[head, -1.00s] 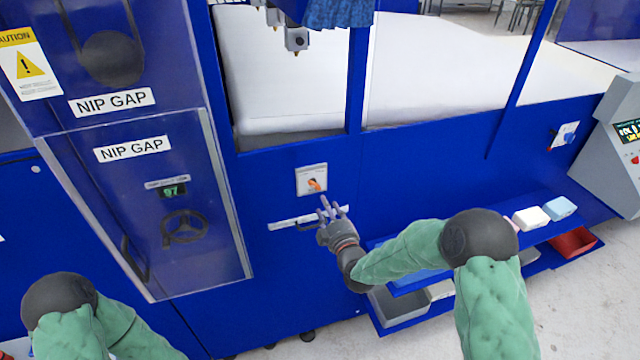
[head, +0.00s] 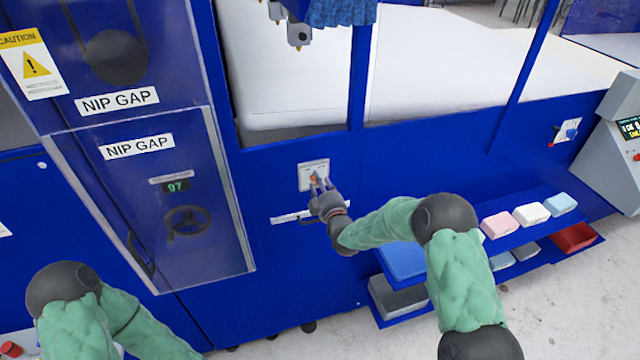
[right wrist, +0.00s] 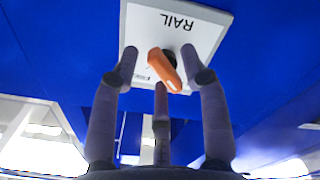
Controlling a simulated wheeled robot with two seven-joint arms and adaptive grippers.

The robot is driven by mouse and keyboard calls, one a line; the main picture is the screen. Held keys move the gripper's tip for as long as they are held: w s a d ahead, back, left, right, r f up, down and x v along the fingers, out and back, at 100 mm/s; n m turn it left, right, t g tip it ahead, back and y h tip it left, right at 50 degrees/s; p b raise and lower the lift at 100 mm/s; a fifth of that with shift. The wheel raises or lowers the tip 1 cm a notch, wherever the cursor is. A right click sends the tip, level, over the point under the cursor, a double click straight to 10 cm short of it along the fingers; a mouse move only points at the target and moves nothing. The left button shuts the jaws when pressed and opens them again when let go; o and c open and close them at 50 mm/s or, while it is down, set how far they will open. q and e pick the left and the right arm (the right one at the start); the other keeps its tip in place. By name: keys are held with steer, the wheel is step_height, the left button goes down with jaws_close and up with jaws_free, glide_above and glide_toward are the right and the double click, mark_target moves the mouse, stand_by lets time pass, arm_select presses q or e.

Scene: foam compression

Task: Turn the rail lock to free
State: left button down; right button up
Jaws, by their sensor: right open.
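The rail lock is an orange knob (right wrist: 163,66) on a white plate (right wrist: 205,28) marked RAIL, upside down in the right wrist view. In the head view the plate (head: 312,165) sits on the blue machine front, with its knob partly behind my fingers. My right gripper (head: 320,184) is open in front of the plate. In the right wrist view its fingers (right wrist: 159,70) are spread around the knob, one on each side and one below. I cannot tell whether they touch it. The knob points at a slant. My left gripper is out of view; only my left arm shows.
A handle with a white label strip (head: 292,216) lies just below the plate. A NIP GAP panel (head: 170,200) with a handwheel stands to the left. A shelf (head: 515,235) with several coloured blocks and bins is at the right.

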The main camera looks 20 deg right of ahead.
jaws_close()
steer(key=shift+a+f+m+b, duration=0.1)
steer(key=shift+m+b, duration=2.95)
steer(key=shift+b, duration=1.5)
steer(key=shift+a+f+m+b, duration=0.15)
steer(key=shift+m+b, duration=2.85)
steer(key=shift+b, duration=1.6)
steer(key=shift+a+f+m+b, duration=0.1)
steer(key=shift+m+b, duration=2.95)
steer(key=shift+b, duration=1.5)
